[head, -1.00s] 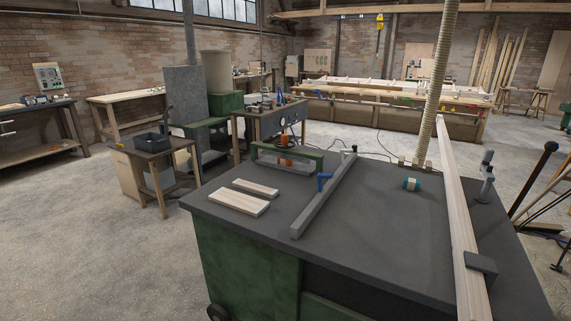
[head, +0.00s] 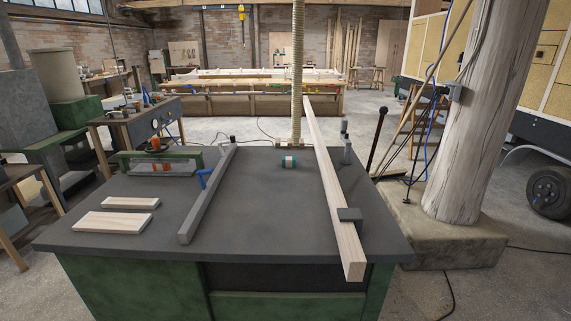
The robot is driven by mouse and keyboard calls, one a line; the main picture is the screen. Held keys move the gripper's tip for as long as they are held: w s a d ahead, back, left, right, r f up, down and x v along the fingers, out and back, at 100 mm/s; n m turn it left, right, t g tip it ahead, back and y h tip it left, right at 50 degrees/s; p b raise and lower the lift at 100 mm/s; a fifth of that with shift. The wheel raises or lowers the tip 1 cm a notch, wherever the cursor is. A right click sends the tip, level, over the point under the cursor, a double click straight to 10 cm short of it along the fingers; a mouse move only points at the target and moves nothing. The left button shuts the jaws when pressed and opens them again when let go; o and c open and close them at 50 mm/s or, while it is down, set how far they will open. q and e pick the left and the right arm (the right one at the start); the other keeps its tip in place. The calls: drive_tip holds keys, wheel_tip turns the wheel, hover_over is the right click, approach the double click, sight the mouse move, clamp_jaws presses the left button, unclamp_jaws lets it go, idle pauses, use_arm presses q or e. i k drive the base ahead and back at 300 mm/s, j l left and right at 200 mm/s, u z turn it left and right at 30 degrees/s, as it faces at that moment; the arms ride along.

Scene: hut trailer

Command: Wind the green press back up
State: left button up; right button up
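A low green frame (head: 191,155) with an orange part (head: 154,144) and a clear or pale panel under its bar stands at the back left of the dark-topped table (head: 255,225). It may be the green press, but it is too small to tell how far it is wound. Neither of my grippers is in view.
A wooden post (head: 480,120) on a stone base stands right. Floor is open at front right.

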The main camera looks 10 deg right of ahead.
sight(156, 145)
drive_tip(key=i+j+u, duration=0.25)
drive_tip(key=u, duration=0.15)
drive_tip(key=i+j+u, duration=0.25)
drive_tip(key=u, duration=0.15)
drive_tip(key=i+j+u, duration=0.25)
drive_tip(key=u, duration=0.15)
drive_tip(key=i+u, duration=0.8)
drive_tip(key=i+j+u, duration=0.1)
drive_tip(key=i+u, duration=0.25)
drive_tip(key=i, duration=0.9)
drive_tip(key=i+l+z, duration=0.1)
drive_tip(key=i+z, duration=0.3)
drive_tip(key=i+j+z, duration=0.1)
drive_tip(key=i+z, duration=0.35)
drive_tip(key=i+j+z, duration=0.15)
drive_tip(key=i+z, duration=0.25)
